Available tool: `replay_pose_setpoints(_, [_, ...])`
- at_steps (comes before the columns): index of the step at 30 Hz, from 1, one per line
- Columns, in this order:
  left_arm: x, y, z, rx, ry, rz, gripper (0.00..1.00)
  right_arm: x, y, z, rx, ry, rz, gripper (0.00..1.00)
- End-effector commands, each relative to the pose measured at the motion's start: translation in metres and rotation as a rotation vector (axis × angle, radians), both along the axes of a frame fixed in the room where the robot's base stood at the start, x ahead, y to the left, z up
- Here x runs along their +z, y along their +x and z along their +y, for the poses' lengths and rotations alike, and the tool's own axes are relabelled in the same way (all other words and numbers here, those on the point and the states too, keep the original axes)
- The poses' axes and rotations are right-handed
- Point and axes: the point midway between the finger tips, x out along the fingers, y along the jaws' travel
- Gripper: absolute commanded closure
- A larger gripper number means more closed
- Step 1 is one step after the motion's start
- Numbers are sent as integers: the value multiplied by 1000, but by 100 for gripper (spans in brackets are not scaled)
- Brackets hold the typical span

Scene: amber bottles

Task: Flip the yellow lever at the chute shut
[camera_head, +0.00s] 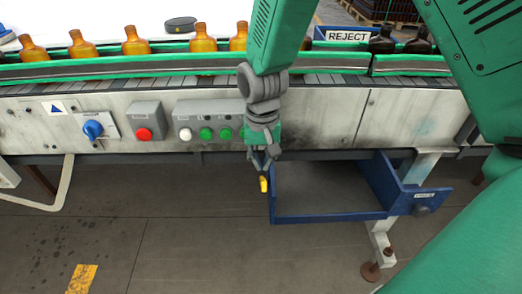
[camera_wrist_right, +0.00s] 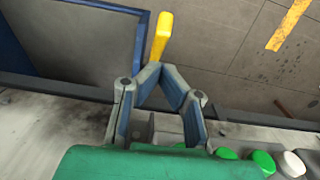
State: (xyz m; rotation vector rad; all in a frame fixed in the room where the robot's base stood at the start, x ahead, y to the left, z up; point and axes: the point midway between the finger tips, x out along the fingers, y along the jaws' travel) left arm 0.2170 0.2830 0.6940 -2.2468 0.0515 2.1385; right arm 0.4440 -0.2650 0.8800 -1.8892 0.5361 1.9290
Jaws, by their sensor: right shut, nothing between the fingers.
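The yellow lever (camera_head: 263,185) shows just below my right gripper (camera_head: 264,162) in the head view, by the left edge of the open blue tray (camera_head: 330,217). In the right wrist view the lever (camera_wrist_right: 162,36) sticks up just beyond the fingertips of the right gripper (camera_wrist_right: 158,72). The fingertips are together with nothing between them. They look very close to the lever's lower end; I cannot tell whether they touch it. The lever's base is hidden behind the fingers. My left gripper is not in view.
Left of my arm, the grey panel has a blue knob (camera_head: 93,129), a red button (camera_head: 144,134) and several smaller buttons. Floor below is largely free.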

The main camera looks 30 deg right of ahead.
Motion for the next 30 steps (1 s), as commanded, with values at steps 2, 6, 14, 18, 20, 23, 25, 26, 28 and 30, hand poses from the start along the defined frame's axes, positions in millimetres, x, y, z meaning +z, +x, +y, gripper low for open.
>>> replay_pose_setpoints(2, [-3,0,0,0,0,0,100,-13,-1,0,0,0,2,100])
replay_pose_setpoints(6, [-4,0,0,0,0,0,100,-26,-1,0,0,0,0,100])
replay_pose_setpoints(14, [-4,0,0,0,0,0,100,-30,-1,0,0,0,-1,100])
replay_pose_setpoints(18, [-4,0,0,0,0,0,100,-30,-1,0,0,0,-1,100])
replay_pose_setpoints(20, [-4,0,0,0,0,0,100,-30,-1,0,0,-1,-1,100])
replay_pose_setpoints(23, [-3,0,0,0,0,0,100,-31,-1,1,0,-1,-1,100])
replay_pose_setpoints(25, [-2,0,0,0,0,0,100,-32,-2,1,1,-1,-1,100])
replay_pose_setpoints(26, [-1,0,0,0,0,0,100,-33,-2,1,1,-1,-1,100])
replay_pose_setpoints(28, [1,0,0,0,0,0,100,-35,-4,2,1,0,1,100])
replay_pose_setpoints(30, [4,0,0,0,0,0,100,-39,-6,3,2,0,2,100])
